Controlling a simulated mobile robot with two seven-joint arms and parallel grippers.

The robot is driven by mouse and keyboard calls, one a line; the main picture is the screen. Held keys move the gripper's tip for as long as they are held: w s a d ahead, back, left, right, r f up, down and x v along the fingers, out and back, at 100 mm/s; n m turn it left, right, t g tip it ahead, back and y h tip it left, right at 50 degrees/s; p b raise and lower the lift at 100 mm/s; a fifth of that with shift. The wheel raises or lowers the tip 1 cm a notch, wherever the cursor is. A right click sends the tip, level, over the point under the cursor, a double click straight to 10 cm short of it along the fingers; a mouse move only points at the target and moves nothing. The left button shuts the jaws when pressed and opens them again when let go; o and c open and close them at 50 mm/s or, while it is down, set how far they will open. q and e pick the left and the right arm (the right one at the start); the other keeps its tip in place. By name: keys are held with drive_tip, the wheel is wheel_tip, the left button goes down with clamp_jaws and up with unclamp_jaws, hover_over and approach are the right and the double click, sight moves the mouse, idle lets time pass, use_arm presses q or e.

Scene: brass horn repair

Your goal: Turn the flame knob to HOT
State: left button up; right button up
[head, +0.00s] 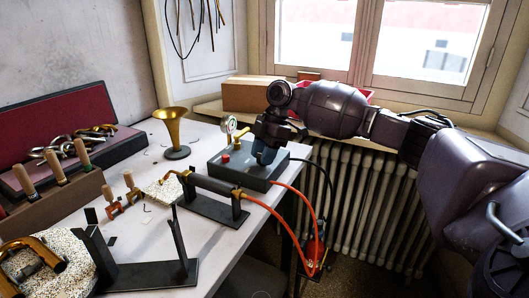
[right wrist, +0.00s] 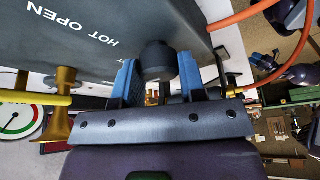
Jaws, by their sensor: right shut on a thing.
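The grey control box (head: 232,174) stands near the right edge of the table. In the right wrist view its face (right wrist: 150,20) carries the white words HOT and OPEN. A black round knob (right wrist: 157,57) sticks out from this face. My right gripper (head: 265,156) reaches the box from the right. In the right wrist view its blue fingers (right wrist: 158,80) are on either side of the knob, shut on it. The knob's pointer mark does not show, so its setting cannot be read. In the head view the gripper hides the knob. My left gripper is not in view.
A pressure gauge (head: 230,124) and a red button (head: 226,157) are on the box. A torch (head: 212,185) lies on a stand in front, with an orange hose (head: 283,222) running to the floor. A brass bell (head: 173,130) stands behind left. A radiator (head: 365,200) is at right.

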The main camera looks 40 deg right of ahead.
drive_tip(key=shift+s+r+m+t+p, duration=0.1)
drive_tip(key=shift+r+m+t+p, duration=0.2)
drive_tip(key=shift+r+m+p, duration=0.35)
drive_tip(key=m+t+p, duration=0.1)
drive_tip(key=m+p, duration=0.2)
drive_tip(key=m+t+h+p, duration=0.1)
drive_tip(key=m+p, duration=0.2)
drive_tip(key=p, duration=0.1)
drive_tip(key=shift+f, duration=0.1)
drive_tip(key=m+h+p, duration=0.1)
drive_tip(key=m+p, duration=0.1)
drive_tip(key=shift+f+t+p, duration=0.15)
drive_tip(key=shift+t+p, duration=0.15)
drive_tip(key=shift+p, duration=0.05)
drive_tip(key=shift+f+m+p, duration=0.2)
drive_tip(key=shift+m+p, duration=0.55)
drive_tip(key=shift+m, duration=0.1)
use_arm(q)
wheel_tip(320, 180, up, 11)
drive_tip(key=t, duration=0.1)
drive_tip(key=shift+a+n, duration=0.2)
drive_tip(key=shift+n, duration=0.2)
use_arm(e)
drive_tip(key=shift+f+h, duration=0.1)
drive_tip(key=shift+h, duration=0.2)
drive_tip(key=shift+f+m, duration=0.15)
drive_tip(key=shift+m, duration=0.25)
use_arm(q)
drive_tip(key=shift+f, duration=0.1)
